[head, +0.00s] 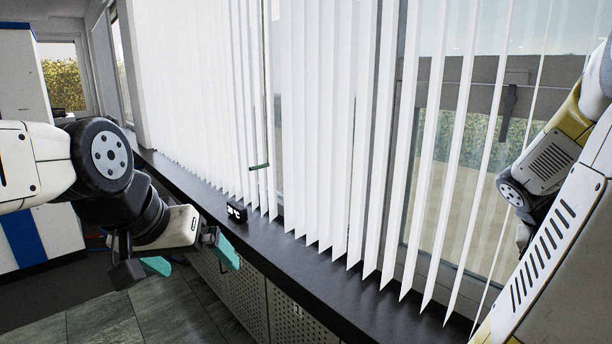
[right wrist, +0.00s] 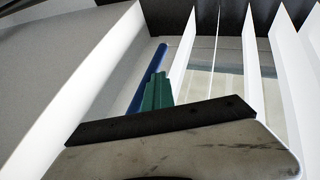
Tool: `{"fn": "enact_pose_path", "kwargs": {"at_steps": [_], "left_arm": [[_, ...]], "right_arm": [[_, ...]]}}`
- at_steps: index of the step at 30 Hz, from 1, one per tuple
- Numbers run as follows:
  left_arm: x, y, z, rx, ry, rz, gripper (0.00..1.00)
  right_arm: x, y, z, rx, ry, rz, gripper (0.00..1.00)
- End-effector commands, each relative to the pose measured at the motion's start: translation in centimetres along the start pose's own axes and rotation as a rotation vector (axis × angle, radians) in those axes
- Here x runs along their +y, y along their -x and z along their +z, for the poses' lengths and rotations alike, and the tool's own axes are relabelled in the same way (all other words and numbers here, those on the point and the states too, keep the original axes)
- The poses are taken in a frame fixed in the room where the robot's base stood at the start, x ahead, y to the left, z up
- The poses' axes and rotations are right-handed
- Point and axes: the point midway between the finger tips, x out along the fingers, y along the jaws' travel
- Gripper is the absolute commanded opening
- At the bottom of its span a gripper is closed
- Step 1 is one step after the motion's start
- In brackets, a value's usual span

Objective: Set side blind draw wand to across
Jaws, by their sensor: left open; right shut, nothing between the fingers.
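White vertical blind slats (head: 345,130) hang across the window, edge-on or angled, with gaps on the right side. A thin dark rod (head: 265,95), possibly the draw wand, hangs among them with a short green bar (head: 259,167) near its lower end. My left gripper (head: 192,258), with teal fingertips, is open and empty, low in front of the sill and apart from the blind. My right gripper shows in the right wrist view (right wrist: 157,95); its green fingers are shut and empty. A blue rod (right wrist: 147,82) shows just beyond them; I cannot tell if they touch.
Perforated panels (head: 240,297) are below the sill. A white cabinet with blue trim (head: 22,90) stands at the left. Tiled floor at the lower left is clear.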

Motion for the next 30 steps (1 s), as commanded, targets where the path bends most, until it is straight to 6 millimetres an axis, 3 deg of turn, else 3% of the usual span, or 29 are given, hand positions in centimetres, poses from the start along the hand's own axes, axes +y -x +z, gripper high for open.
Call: {"fn": "enact_pose_path", "kwargs": {"at_steps": [1, 6, 12, 18, 30], "left_arm": [[0.0, 0.0, 0.0, 0.0, 0.0, 0.0, 1.0], [0.0, 0.0, 0.0, 0.0, 0.0, 0.0, 1.0], [0.0, 0.0, 0.0, 0.0, 0.0, 0.0, 1.0], [0.0, 0.0, 0.0, 0.0, 0.0, 0.0, 1.0], [0.0, 0.0, 0.0, 0.0, 0.0, 0.0, 1.0]], "right_arm": [[1.7, -0.7, 0.4, -0.003, -0.008, 0.004, 0.0], [5.9, -2.5, 1.2, -0.003, -0.006, 0.004, 0.0], [9.2, -3.9, 1.8, -0.001, -0.005, 0.003, 0.0], [10.8, -4.6, 2.1, 0.0, -0.001, 0.002, 0.0], [11.2, -4.8, 2.1, -0.001, -0.001, 0.004, 0.0]]}}
